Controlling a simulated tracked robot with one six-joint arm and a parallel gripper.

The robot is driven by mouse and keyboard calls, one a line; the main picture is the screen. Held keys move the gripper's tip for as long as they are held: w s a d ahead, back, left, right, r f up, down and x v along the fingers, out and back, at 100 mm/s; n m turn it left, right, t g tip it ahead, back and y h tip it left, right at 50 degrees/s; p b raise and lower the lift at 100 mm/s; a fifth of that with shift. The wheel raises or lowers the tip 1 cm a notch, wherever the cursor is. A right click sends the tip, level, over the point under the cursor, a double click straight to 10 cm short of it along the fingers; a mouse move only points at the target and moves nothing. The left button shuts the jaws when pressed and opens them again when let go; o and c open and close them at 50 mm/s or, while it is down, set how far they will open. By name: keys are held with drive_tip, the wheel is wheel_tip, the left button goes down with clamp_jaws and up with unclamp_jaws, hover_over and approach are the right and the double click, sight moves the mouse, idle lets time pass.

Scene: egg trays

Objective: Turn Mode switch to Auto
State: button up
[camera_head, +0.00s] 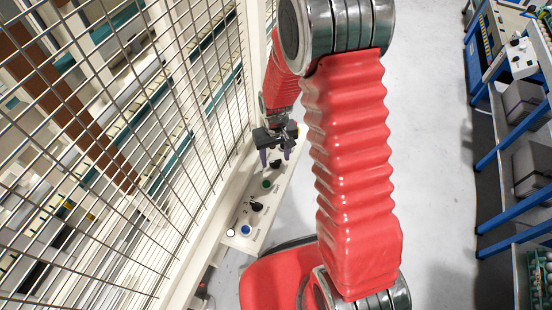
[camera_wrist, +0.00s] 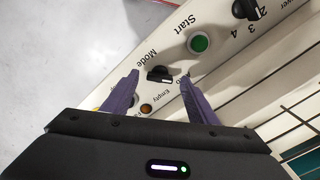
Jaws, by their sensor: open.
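The Mode switch (camera_wrist: 160,74) is a black knob with a pale mark on the light control panel (camera_wrist: 225,60), by the printed word "Mode". The word "Empty" is printed below it, and another label is partly covered by my right finger. I cannot clearly tell which label the knob points at. My gripper (camera_wrist: 160,76) is open, with one purple finger on each side of the knob; contact is not visible. In the head view my gripper (camera_head: 275,160) is over the far part of the panel (camera_head: 243,243), with the switch small between the fingers.
A green Start button (camera_wrist: 200,43) and a numbered black knob (camera_wrist: 247,8) are farther along the panel. An orange button (camera_wrist: 146,108) is close to my left finger. A blue button (camera_head: 246,229) is at the panel's near end. A wire fence (camera_head: 130,130) stands along the panel's left.

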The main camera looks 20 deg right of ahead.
sight(275, 162)
wheel_tip(275, 162, up, 13)
drive_tip(key=shift+f, duration=0.2)
idle(0.3)
idle(0.4)
drive_tip(key=s+d+r+m+t, duration=0.1)
drive_tip(key=s+r+t, duration=0.4)
drive_tip(key=s+r, duration=1.4)
wheel_tip(275, 162, up, 3)
drive_tip(key=shift+f+t, duration=0.2)
drive_tip(key=shift+t, duration=0.1)
drive_tip(key=shift+d, duration=0.1)
